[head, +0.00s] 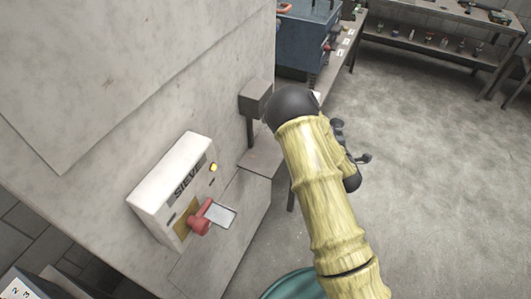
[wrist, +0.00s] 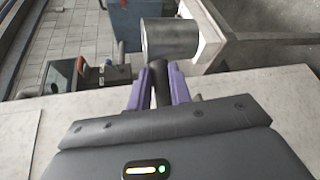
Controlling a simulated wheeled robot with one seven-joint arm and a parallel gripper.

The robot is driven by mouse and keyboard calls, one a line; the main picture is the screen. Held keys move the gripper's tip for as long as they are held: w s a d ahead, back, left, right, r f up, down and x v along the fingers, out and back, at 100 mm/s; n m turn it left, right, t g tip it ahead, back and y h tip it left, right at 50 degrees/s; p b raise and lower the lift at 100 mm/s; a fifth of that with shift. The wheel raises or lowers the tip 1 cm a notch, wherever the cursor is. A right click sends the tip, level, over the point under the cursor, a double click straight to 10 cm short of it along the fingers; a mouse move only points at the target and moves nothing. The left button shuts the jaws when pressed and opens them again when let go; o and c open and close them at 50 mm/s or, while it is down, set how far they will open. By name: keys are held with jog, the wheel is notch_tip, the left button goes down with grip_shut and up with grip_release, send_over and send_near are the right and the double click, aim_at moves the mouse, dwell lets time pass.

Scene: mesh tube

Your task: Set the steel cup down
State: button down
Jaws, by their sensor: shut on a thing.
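The steel cup (wrist: 170,38) is a grey metal cylinder at the top middle of the wrist view. A dark handle (wrist: 160,88) runs from it towards me. My gripper (wrist: 160,85) has purple fingers shut on that handle, with the cup just beyond the fingertips. A pale flat surface (wrist: 85,120) shows behind and below the gripper. I cannot tell how far the cup is from any surface. In the head view my arm covers the area and I cannot make out the cup or the fingers.
A white box marked SIEVE (head: 180,185) with a red knob is on the pale wall. A grey block on a post (head: 255,100) stands beside my arm. A teal bin (head: 293,284) is low in front. Open floor (head: 440,190) lies right. A dark box with an orange part (wrist: 65,75) is left.

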jog(key=s+a+r+n+g+y+b, duration=0.1)
jog(key=s+n+g+y+b, duration=0.3)
jog(key=s+n+y, duration=0.4)
jog(key=s+y+b, duration=0.1)
jog(key=s, duration=0.2)
jog(key=shift+s+a+r+g, duration=0.2)
jog(key=shift+r+g, duration=0.1)
jog(key=shift+g, duration=0.1)
jog(key=w+a+f+p, duration=0.1)
jog(key=w+a+p, duration=0.1)
jog(key=a, duration=0.4)
jog(key=w+a+f+p, duration=0.1)
jog(key=w+a+p, duration=0.1)
jog(key=a, duration=0.4)
jog(key=w+a+f+p, duration=0.1)
jog(key=w+a+p, duration=0.1)
jog(key=a, duration=0.4)
jog(key=shift+w+a+p, duration=0.2)
jog(key=shift+w+p, duration=0.2)
jog(key=shift+p, duration=0.35)
jog(key=shift+f, duration=0.25)
jog(key=shift+f, duration=0.1)
